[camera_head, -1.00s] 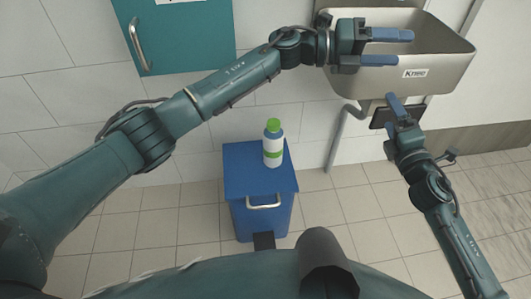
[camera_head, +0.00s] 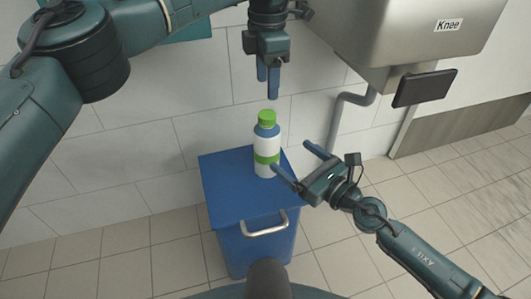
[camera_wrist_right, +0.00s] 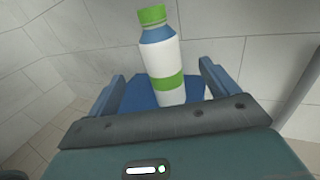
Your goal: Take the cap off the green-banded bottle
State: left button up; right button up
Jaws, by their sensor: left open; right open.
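The green-banded bottle (camera_head: 267,146) stands upright on the blue bin (camera_head: 232,194), with a white body, a blue shoulder and a green band. Its green cap (camera_head: 267,118) is on. My left gripper (camera_head: 268,98) is open, pointing down just above the cap, apart from it. My right gripper (camera_head: 288,160) is open at the right of the bottle, with one blue finger low near the band and the other to the right. In the right wrist view the bottle (camera_wrist_right: 158,62) with its cap (camera_wrist_right: 152,15) stands ahead between the open fingers (camera_wrist_right: 165,85).
A metal sink (camera_head: 400,35) marked "Knee" hangs at the upper right, with a black knee panel (camera_head: 425,88) and a grey drain pipe (camera_head: 340,120) beneath. The bin has a silver handle (camera_head: 264,226). A tiled wall is behind; the floor around is clear.

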aim_at(267, 136)
jog(key=x, duration=1)
jog(key=shift+w, duration=0.25)
jog(key=shift+c, duration=0.6)
